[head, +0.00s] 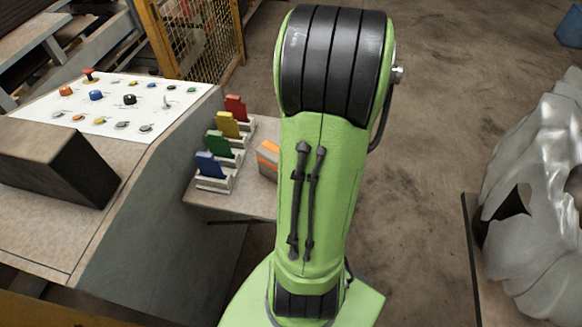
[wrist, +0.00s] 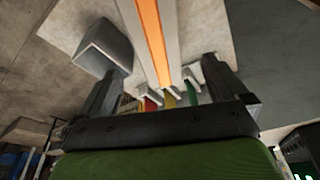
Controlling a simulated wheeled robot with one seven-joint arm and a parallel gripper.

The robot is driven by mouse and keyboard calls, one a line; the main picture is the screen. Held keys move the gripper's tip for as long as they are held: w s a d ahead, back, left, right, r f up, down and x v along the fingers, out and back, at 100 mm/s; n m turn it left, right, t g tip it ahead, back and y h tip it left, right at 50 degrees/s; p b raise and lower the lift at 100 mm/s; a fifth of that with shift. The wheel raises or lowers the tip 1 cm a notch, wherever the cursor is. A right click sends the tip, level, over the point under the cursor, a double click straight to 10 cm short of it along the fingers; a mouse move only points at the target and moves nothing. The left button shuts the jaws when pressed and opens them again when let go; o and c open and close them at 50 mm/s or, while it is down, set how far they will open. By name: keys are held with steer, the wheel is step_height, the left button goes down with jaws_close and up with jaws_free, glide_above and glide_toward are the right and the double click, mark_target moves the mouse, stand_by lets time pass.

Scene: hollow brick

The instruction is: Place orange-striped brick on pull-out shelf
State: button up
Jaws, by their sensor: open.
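The orange-striped brick (head: 268,160) is grey with an orange band. In the head view it shows at the right side of the small shelf (head: 250,199), partly hidden behind my arm. Whether it rests fully on the shelf cannot be told. In the wrist view the brick (wrist: 153,35) runs from the top edge down between the two fingers of my gripper (wrist: 161,66). The fingers are apart, with visible gaps on both sides of the brick. My gripper is hidden by my arm in the head view.
Red (head: 236,107), yellow (head: 228,124), green (head: 218,144) and blue (head: 210,165) pieces stand in holders on the shelf's left. A control panel (head: 110,103) and dark box (head: 58,160) are further left. A grey sculpted object (head: 540,200) stands right. Floor between is clear.

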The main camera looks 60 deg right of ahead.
mark_target(267, 156)
steer(key=x, duration=0.6)
steer(key=shift+f, duration=0.1)
steer(key=x, duration=0.5)
steer(key=shift+s+d, duration=0.1)
steer(key=shift+d+f, duration=0.15)
steer(key=shift+f, duration=0.25)
steer(key=shift+r, duration=0.1)
steer(key=shift+c, duration=0.8)
jaws_close()
